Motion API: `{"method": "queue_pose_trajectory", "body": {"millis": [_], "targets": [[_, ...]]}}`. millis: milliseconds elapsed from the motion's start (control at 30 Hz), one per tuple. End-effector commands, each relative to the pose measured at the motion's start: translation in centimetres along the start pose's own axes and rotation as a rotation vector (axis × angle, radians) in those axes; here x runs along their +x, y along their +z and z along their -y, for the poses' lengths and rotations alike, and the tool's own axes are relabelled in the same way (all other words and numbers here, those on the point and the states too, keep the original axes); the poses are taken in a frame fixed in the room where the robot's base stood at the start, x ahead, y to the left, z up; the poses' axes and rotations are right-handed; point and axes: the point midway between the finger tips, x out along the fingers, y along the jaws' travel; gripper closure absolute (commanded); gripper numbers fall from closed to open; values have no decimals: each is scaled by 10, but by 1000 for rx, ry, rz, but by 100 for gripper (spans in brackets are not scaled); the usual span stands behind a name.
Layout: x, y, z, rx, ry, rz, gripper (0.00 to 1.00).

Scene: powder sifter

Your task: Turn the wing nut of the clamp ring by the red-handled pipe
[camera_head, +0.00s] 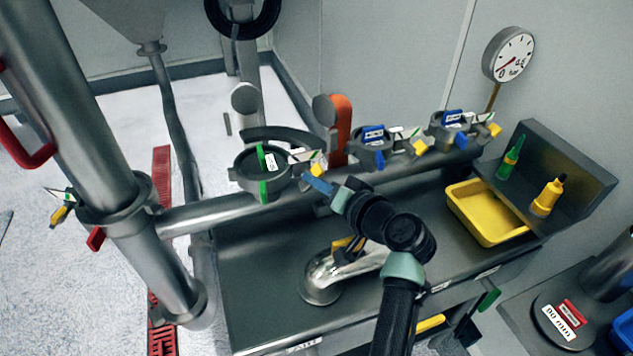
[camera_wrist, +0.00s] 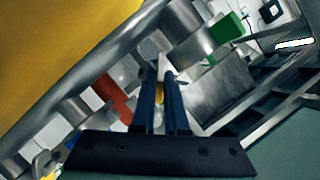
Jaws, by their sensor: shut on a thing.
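My gripper (camera_head: 318,184) is beside the green-marked clamp ring (camera_head: 246,178) on the horizontal pipe, next to an orange-red curved pipe (camera_head: 342,115). In the wrist view my gripper (camera_wrist: 161,80) is shut on a small part with white and yellow showing, which looks like this ring's wing nut (camera_wrist: 160,92); the fingers hide much of it. In the head view a red handle (camera_head: 25,150) is on the thick pipe (camera_head: 70,110) at the left. That pipe has its own clamp ring (camera_head: 118,205) with a yellow-tipped fastener (camera_head: 59,214), far from my gripper.
Two blue-marked clamps (camera_head: 372,152) (camera_head: 456,128) stand right along the pipe. A yellow tray (camera_head: 466,212), green bottle (camera_head: 510,160) and yellow bottle (camera_head: 546,197) are at the right. A pressure gauge (camera_head: 509,55) is behind. The dark bench (camera_head: 250,290) has bare room at front left.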

Motion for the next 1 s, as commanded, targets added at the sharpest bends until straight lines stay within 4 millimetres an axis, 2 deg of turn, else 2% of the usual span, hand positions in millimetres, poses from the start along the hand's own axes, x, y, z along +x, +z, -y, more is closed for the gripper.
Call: {"method": "queue_pose_trajectory", "body": {"millis": [300,333,500,833,1000], "targets": [[0,1,0,1,0,2,100],[0,1,0,1,0,2,87],[0,0,0,0,0,1,59],[-2,0,0,0,0,0,59],[-19,0,-2,1,2,-2,59]]}}
